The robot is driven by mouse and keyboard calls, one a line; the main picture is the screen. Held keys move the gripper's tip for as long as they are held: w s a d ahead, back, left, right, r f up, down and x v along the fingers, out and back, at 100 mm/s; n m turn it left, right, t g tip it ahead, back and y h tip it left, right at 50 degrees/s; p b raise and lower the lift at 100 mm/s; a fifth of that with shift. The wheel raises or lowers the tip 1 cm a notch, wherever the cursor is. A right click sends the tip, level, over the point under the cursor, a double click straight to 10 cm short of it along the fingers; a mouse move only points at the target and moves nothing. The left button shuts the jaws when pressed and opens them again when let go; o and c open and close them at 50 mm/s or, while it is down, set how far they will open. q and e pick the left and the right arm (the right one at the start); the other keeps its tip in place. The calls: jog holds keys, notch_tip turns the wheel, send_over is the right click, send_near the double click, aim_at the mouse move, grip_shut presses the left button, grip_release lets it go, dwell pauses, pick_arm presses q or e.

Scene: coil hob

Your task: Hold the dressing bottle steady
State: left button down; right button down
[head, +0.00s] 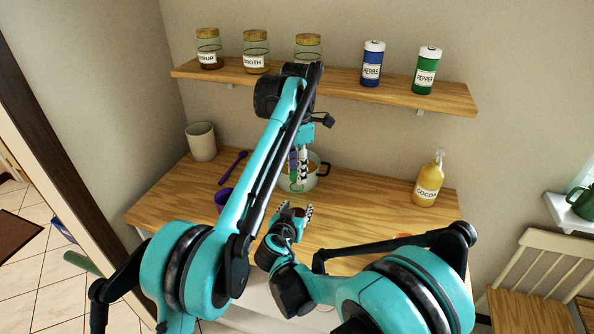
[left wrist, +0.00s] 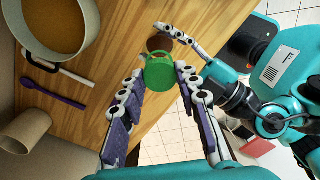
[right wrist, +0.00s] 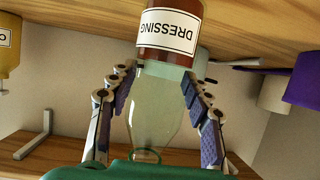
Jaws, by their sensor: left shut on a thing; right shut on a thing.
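The dressing bottle (right wrist: 160,95) has clear glass, brown contents and a white DRESSING label. In the right wrist view, inverted, it stands between the fingers of my right gripper (right wrist: 155,80), which is shut on it. My left gripper (head: 297,172) points down above the bottle in the head view. In the left wrist view its fingers are shut on a green lid (left wrist: 159,74), with brown beyond it and my right fingers beside it. Whether the lid touches the bottle is unclear. My arms hide much of the bottle in the head view.
A pot (head: 312,172) of orange-brown contents stands behind my grippers on the wooden counter (head: 365,207). A purple spoon (head: 232,168), beige cup (head: 201,141) and purple container (head: 222,199) are left; a cocoa pump bottle (head: 428,180) is right. A wall shelf (head: 341,88) holds jars and shakers.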

pick_arm(q)
jog(key=shift+r, duration=1.95)
pick_arm(e)
jog(key=c, duration=0.6)
grip_release()
jog(key=shift+s, duration=0.1)
